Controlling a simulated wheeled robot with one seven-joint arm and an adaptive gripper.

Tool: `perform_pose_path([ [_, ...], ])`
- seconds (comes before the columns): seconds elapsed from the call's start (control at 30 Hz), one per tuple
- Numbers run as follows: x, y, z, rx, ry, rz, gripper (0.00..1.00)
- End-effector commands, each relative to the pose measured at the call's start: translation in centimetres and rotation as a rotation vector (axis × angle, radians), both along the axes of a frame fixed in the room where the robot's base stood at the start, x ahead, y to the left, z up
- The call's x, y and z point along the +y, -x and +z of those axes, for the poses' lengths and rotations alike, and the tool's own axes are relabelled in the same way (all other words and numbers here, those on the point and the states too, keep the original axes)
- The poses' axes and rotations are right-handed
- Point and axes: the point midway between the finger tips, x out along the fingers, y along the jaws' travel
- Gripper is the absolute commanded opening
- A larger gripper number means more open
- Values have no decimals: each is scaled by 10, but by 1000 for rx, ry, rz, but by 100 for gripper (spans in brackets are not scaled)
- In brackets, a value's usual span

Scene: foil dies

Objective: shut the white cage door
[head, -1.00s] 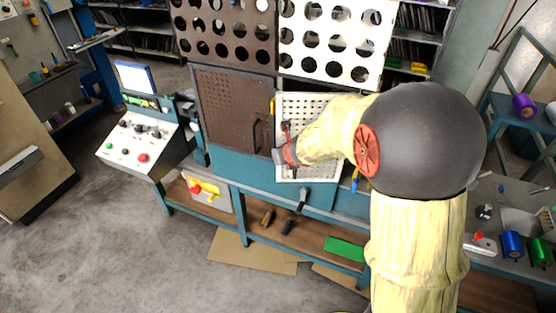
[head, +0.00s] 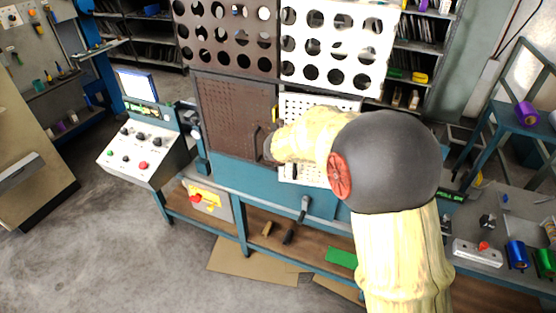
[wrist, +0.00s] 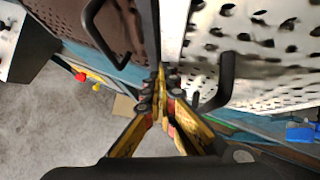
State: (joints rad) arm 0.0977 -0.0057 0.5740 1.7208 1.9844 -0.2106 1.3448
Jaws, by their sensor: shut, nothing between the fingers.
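The white cage door (head: 318,103) is a perforated white panel on the right half of the blue machine, largely covered by my arm in the head view. In the wrist view the white door (wrist: 265,45) fills the upper right, with a black bar handle (wrist: 226,80). I cannot tell whether it is fully flush with its frame. My gripper (wrist: 161,78) is shut and empty, its tips by the seam between the white door and the brown door, left of the white door's handle. In the head view my gripper is mostly hidden behind my arm.
The brown perforated door (head: 228,115) with its black handle (wrist: 97,28) is on the left. Brown (head: 226,65) and white (head: 335,70) panels with large holes are above. A control console (head: 140,150) stands left. Open floor lies at front left.

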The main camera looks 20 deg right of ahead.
Motion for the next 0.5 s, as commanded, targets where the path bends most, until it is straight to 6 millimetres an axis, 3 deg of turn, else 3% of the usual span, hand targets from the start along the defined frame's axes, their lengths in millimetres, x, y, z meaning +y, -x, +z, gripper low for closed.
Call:
perform_pose_path([
  [0.5,-21,-36,-1,1,0,-168,0],
])
